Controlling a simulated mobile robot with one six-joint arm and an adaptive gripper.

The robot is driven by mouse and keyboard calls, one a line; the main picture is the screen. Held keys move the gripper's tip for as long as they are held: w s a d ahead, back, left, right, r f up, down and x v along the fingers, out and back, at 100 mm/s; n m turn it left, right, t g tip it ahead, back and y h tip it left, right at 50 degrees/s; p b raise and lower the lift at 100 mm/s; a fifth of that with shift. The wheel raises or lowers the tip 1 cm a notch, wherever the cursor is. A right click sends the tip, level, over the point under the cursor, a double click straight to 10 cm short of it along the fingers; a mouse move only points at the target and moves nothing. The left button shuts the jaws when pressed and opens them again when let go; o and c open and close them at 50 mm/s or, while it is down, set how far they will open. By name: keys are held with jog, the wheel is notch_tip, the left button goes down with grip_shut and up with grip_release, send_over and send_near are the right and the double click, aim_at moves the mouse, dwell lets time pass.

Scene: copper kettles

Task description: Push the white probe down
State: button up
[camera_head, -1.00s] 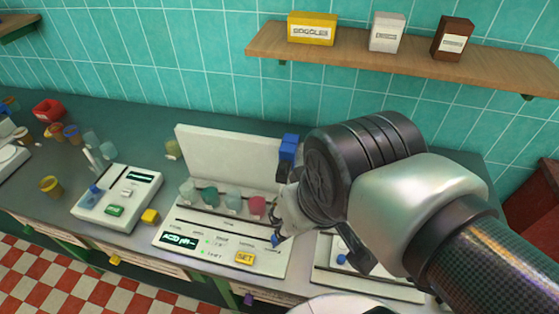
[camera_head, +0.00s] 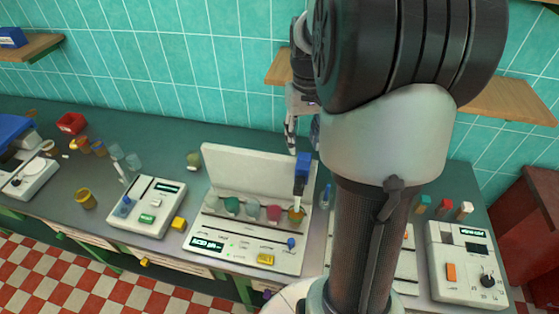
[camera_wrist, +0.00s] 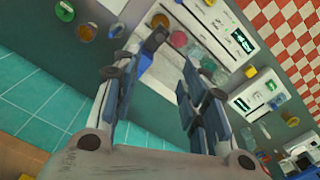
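The long white console (camera_head: 235,250) stands mid-counter with a row of coloured cups in front of its upright back panel. At its right end a blue block (camera_head: 303,162) sits on a dark stem above an orange cup (camera_head: 296,218). A thin white rod (camera_head: 122,172) stands by the left meter; I cannot tell surely which part is the white probe. My gripper (camera_head: 291,140) is above and behind the console's right end, apart from it. In the wrist view my gripper (camera_wrist: 172,58) has its fingers spread, with a blue part (camera_wrist: 145,64) by the left finger.
The left meter (camera_head: 147,215) and a yellow block (camera_head: 179,224) stand left of the console. A device with an orange switch (camera_head: 462,270) stands at right. A wall shelf (camera_head: 510,103) is behind my arm. My arm hides much of the counter's right part.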

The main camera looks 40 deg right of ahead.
aim_at(299, 181)
notch_tip(299, 181, down, 16)
jog(key=shift+f+b, duration=0.2)
jog(key=shift+b, duration=0.95)
jog(key=shift+c, duration=0.2)
grip_shut()
